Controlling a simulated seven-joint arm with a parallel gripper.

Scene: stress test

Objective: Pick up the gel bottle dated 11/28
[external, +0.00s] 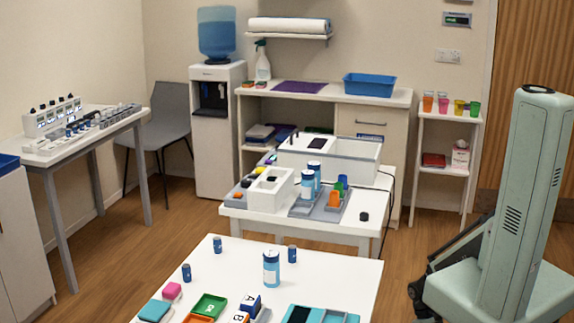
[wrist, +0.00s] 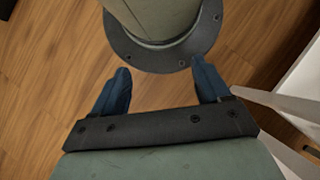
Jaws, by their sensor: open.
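A white and blue bottle (external: 271,268) stands upright on the near white table. Two similar bottles stand close together on the middle table, one in front (external: 307,184) and one just behind it (external: 315,172). Their dates are too small to read, so I cannot tell which is dated 11/28. My gripper (wrist: 160,68) shows in the wrist view with its two blue fingers wide apart and nothing between them. It faces the wooden floor and part of my own body, away from the bottles. I cannot make out the fingers in the external view.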

